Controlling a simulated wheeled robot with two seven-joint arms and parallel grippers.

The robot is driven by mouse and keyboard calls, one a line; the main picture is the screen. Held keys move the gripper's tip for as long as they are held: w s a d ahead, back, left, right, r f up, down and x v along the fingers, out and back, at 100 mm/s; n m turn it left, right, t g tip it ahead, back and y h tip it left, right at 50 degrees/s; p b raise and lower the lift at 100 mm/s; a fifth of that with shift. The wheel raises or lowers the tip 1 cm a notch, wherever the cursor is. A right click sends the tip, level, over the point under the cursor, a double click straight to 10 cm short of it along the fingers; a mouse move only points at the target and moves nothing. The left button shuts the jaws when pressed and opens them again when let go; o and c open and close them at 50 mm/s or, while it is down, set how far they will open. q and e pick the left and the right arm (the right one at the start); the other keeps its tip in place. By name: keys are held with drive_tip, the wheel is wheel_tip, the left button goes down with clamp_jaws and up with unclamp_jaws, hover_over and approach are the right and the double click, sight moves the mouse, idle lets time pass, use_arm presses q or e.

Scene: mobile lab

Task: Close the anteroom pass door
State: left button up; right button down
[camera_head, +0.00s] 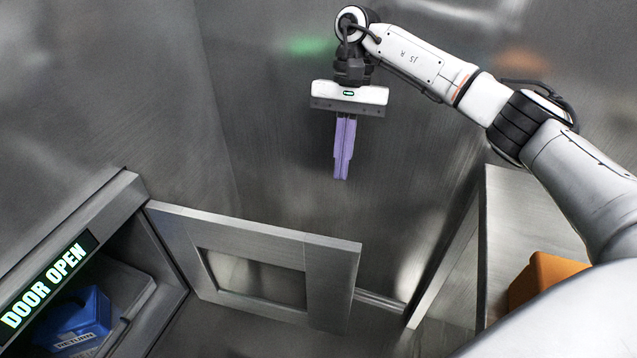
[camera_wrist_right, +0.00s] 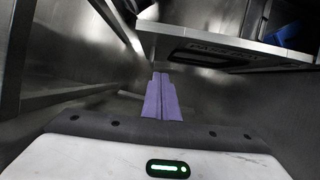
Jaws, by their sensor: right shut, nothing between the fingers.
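The pass door (camera_head: 331,276) is a brushed steel panel with a rectangular window, standing open. It is hinged at the right side of the pass opening (camera_head: 165,265) and swings out from it. A green "DOOR OPEN" sign (camera_head: 45,283) is lit on the frame above the opening. My right gripper (camera_head: 341,178) points down with its purple fingers shut and empty, above and behind the door's free end, apart from it. In the right wrist view the purple fingers (camera_wrist_right: 161,96) are together, and the door (camera_wrist_right: 225,48) crosses at the upper right. My left gripper is not in view.
A blue container (camera_head: 78,318) with a "RETURN" label sits inside the opening. At the right stands a steel cabinet or counter (camera_head: 520,215) with an orange box (camera_head: 545,277). Steel walls (camera_head: 270,110) enclose the back. Space around my right gripper is clear.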

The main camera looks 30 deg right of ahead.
drive_tip(key=s+a+f+p, duration=0.1)
drive_tip(key=s+a+f, duration=0.4)
drive_tip(key=f, duration=0.3)
drive_tip(key=shift+s+f, duration=0.3)
drive_tip(key=shift+s, duration=0.3)
drive_tip(key=shift+s+a, duration=0.1)
